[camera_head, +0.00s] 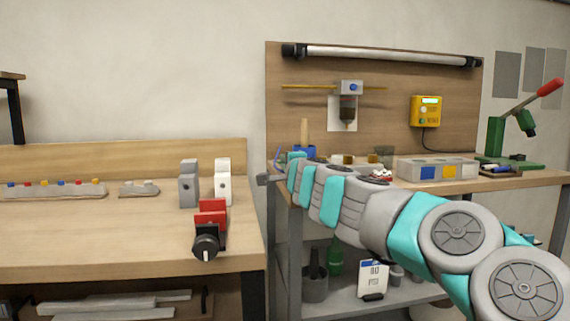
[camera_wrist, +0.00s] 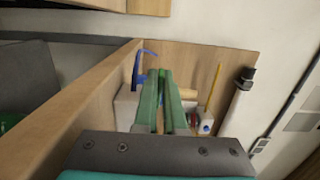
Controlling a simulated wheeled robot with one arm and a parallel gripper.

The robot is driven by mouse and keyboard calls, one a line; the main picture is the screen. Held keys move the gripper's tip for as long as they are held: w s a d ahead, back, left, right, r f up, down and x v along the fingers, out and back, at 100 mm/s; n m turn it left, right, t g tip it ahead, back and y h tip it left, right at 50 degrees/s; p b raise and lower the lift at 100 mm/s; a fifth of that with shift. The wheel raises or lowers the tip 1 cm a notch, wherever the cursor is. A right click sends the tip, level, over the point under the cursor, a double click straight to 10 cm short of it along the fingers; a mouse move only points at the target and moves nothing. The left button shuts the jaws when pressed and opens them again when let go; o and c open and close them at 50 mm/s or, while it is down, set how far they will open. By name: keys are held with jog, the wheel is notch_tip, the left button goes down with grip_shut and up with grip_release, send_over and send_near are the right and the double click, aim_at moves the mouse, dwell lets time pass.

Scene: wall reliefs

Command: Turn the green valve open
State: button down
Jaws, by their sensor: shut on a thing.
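My gripper shows in the wrist view as two long green fingers (camera_wrist: 162,100) reaching out from a dark grey hand. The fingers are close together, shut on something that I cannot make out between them. In the head view my arm crosses the right workbench, and the dark grey hand (camera_head: 267,179) is at the bench's left end; its fingers are hidden there. I cannot pick out a green valve with certainty in either view. A blue-knobbed fitting (camera_head: 353,87) sits on a yellow pipe on the back board, above a dark cup.
A blue curved piece (camera_wrist: 137,68) rises beside the fingers. The wooden side panel (camera_wrist: 90,95) stands left of them. A green press with a red lever (camera_head: 549,87) stands at the far right. A red-and-black clamp (camera_head: 210,222) sits on the left bench.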

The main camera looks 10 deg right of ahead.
jog(key=h, duration=0.1)
jog(key=m+h, duration=0.1)
jog(key=w+m+h, duration=0.1)
jog(key=shift+a+h, duration=0.25)
jog(key=shift+h, duration=0.15)
jog(key=m+h+p, duration=0.1)
jog(key=m+g+h+p, duration=0.1)
jog(key=h, duration=0.1)
jog(key=shift+w+r+m+p, duration=0.1)
jog(key=shift+w+m+p, duration=0.2)
jog(key=shift+w+m+h+p, duration=0.1)
jog(key=shift+m+h+p, duration=0.25)
jog(key=shift+h, duration=0.35)
jog(key=c, duration=1)
grip_release()
